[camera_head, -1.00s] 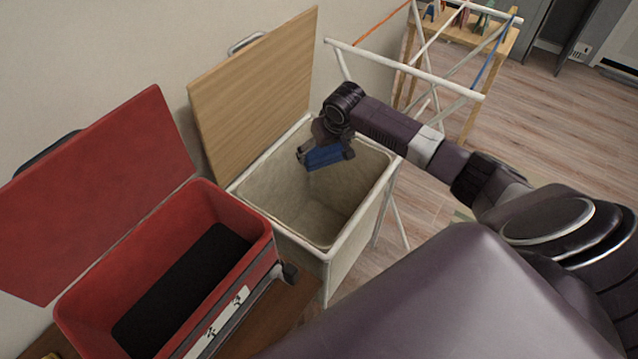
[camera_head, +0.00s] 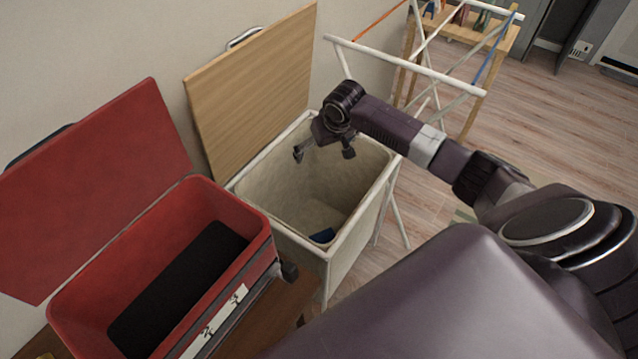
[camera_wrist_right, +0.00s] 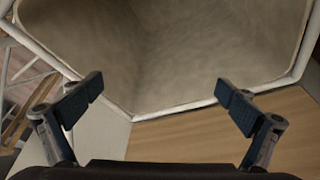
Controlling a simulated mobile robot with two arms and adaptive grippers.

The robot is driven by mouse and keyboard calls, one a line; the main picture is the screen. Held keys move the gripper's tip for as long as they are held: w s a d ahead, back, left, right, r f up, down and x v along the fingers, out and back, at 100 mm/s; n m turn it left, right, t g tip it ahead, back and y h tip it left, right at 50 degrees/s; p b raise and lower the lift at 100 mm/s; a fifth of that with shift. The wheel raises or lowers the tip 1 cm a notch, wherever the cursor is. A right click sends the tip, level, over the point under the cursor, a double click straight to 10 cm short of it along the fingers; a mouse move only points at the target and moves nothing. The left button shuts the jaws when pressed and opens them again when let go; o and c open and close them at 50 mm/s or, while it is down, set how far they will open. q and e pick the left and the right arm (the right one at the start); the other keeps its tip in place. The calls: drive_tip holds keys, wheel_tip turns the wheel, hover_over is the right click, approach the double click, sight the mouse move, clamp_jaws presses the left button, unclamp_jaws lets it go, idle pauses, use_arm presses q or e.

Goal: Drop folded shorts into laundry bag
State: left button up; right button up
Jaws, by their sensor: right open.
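The laundry bag (camera_head: 352,237) is a cream fabric bin with a white frame, its wooden lid (camera_head: 255,90) standing open against the wall. The folded blue shorts (camera_head: 322,235) lie low inside it, mostly hidden by the near wall. My right gripper (camera_head: 324,154) is open and empty above the bag's opening, near its far side. In the right wrist view, the two fingers (camera_wrist_right: 160,91) are spread wide with nothing between them, and the bag's inner wall (camera_wrist_right: 210,50) shows beyond. The shorts are not seen in that view. My left gripper is not in view.
A red cooler-like box (camera_head: 62,318) with an open lid and a black item (camera_head: 180,285) inside stands left of the bag. A white drying rack (camera_head: 440,72) stands behind the bag. A wooden stand (camera_head: 462,32) is farther back. Wooden floor at the right is clear.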

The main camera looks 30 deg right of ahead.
drive_tip(key=v, duration=1.1)
drive_tip(key=shift+r, duration=0.15)
drive_tip(key=shift+s, duration=0.15)
